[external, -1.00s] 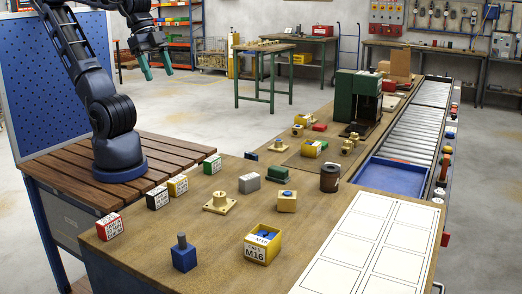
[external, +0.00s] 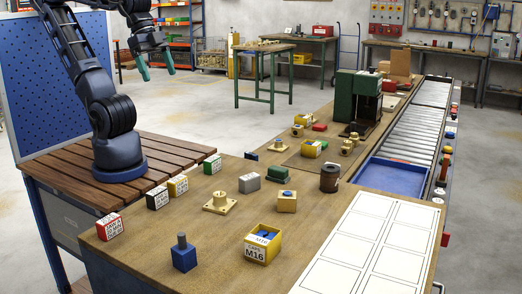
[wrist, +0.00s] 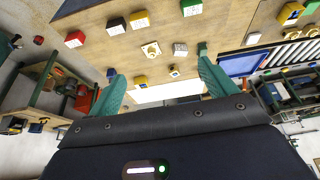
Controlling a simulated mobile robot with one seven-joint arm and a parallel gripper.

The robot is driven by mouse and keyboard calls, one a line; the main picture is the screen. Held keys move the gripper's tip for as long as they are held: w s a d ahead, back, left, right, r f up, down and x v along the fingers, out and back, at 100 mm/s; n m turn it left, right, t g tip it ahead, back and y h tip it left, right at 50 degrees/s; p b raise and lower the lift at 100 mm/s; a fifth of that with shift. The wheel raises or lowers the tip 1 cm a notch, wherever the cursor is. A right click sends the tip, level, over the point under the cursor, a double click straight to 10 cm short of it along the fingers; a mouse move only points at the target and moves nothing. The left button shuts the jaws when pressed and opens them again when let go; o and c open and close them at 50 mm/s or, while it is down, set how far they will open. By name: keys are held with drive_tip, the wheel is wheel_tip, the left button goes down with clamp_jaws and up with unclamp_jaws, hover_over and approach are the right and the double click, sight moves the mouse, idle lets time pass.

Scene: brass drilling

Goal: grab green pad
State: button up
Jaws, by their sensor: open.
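The green pad (external: 278,174) appears to be the small dark green block on the wooden bench, between a grey block and a dark brown cylinder. My gripper (external: 158,74) is open and empty, raised high at the upper left, well away from the pad. Its two teal fingers also show spread apart in the wrist view (wrist: 160,68).
Near the pad are a grey block (external: 249,183), a brass flanged part (external: 219,202), a brass block (external: 287,201) and the brown cylinder (external: 330,178). Labelled boxes, including a green one (external: 212,164), line the left bench edge. A yellow M16 bin (external: 262,246) stands in front.

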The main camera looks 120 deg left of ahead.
drive_tip(key=shift+w, duration=0.1)
drive_tip(key=n+g, duration=0.5)
drive_tip(key=n, duration=1.2)
hover_over(278, 168)
wheel_tip(278, 168, down, 20)
drive_tip(key=shift+w+f+n, duration=0.15)
drive_tip(key=shift+f+n, duration=0.15)
drive_tip(key=shift+f, duration=0.2)
wheel_tip(278, 168, down, 10)
drive_tip(key=shift+r, duration=0.1)
drive_tip(key=c, duration=1.1)
